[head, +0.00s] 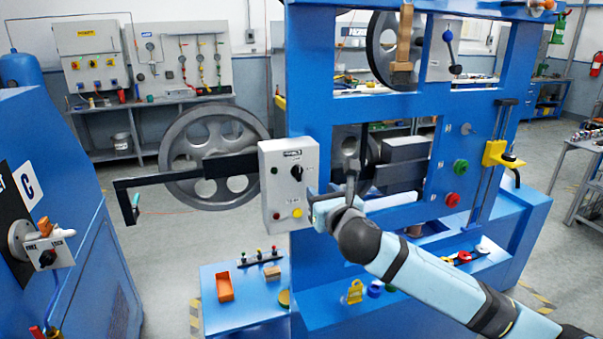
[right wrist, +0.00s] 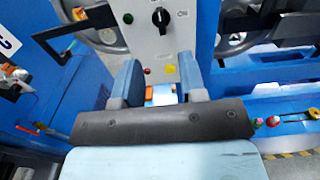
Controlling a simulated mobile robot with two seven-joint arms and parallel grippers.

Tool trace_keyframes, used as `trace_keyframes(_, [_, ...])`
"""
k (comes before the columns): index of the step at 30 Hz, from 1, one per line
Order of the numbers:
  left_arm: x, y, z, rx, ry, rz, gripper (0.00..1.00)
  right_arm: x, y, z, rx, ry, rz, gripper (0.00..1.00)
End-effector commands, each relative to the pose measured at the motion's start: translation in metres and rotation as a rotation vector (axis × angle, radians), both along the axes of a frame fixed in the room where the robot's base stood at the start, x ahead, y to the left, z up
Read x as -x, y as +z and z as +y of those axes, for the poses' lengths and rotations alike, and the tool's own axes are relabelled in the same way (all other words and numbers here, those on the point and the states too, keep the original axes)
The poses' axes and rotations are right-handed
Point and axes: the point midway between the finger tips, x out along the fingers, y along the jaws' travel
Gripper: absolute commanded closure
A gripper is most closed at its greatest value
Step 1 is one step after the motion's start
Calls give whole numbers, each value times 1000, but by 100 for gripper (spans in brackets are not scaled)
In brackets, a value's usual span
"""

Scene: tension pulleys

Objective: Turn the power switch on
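The power switch appears to be the black rotary knob (head: 296,172) on the front of a light grey control box (head: 278,207). The knob (right wrist: 160,17) also shows at the top of the right wrist view, its pointer roughly upright, with a small label to its right that looks like "ON". My right gripper (head: 322,194) is at the right of the box in the head view. In the right wrist view its two fingers (right wrist: 158,66) are spread apart with nothing held, below and apart from the knob. My left gripper is not in view.
A red button (right wrist: 147,71) and a yellow button (right wrist: 170,69) sit low on the box. The blue machine frame (head: 310,115) rises behind it. A black bar (head: 185,172) extends left from the box, past a large grey wheel (head: 214,130). A blue bench (head: 240,310) stands below.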

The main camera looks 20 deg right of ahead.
Motion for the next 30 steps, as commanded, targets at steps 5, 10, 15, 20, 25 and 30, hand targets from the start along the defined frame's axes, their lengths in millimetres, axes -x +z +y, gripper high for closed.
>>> trace_keyframes(5, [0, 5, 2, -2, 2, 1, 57, -26, 2, 1, 0, -1, 0, 62])
trace_keyframes(10, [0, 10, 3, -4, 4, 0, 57, -63, 3, 2, -2, -1, 0, 62])
trace_keyframes(15, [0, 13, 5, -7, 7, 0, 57, -97, 2, 4, -4, 0, 0, 62])
trace_keyframes(20, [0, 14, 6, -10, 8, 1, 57, -120, 1, 4, -2, -1, 1, 62])
trace_keyframes(25, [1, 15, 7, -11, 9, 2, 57, -132, 0, 5, -3, 1, 1, 62])
trace_keyframes(30, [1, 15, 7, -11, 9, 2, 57, -134, 0, 5, -2, 1, 1, 62])
